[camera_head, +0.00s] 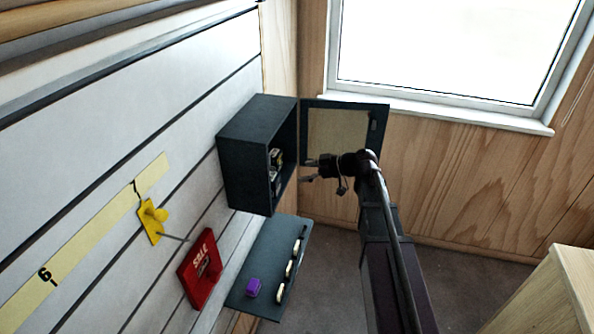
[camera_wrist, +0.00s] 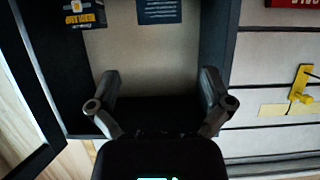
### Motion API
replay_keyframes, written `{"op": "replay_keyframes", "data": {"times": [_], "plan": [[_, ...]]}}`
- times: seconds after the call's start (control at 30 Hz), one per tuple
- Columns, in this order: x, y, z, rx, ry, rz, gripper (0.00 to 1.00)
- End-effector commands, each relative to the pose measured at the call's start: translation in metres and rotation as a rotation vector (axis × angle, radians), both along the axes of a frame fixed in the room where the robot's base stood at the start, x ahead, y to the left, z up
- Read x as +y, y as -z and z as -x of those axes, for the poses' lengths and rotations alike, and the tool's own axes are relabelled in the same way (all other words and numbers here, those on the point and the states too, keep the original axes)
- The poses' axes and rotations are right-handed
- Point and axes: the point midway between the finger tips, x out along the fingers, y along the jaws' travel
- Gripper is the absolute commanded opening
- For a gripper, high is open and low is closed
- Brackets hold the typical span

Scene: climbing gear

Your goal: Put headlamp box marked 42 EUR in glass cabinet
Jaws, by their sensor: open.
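The dark glass cabinet (camera_head: 240,150) hangs on the slatted wall with its glass door (camera_head: 345,135) swung open to the right. Small dark boxes (camera_head: 276,170) stand inside it. In the wrist view, a headlamp box (camera_wrist: 86,14) with a yellow mark and a dark blue box (camera_wrist: 159,11) are inside the cabinet (camera_wrist: 150,50); I cannot read a price on either. My gripper (camera_head: 311,170) is in front of the cabinet opening. In the wrist view, my gripper (camera_wrist: 160,88) has its fingers spread wide, with nothing between them.
A dark shelf (camera_head: 262,285) below the cabinet carries a purple item (camera_head: 253,288) and several pale-and-dark pieces. A red SALE sign (camera_head: 200,268) and a yellow item (camera_head: 152,220) are on the wall to the left. A wooden block (camera_head: 550,295) stands at lower right.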

Motion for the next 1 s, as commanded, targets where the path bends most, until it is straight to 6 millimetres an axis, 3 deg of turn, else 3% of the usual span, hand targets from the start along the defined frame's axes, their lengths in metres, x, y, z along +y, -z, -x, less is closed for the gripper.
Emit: {"op": "replay_keyframes", "data": {"times": [0.67,0.87,1.0], "plan": [[-0.001,0.001,0.001,0.006,0.002,0.003,1.00],[0.000,0.012,0.016,0.091,0.020,0.044,1.00],[0.000,0.030,0.038,0.231,0.060,0.117,1.00]]}}
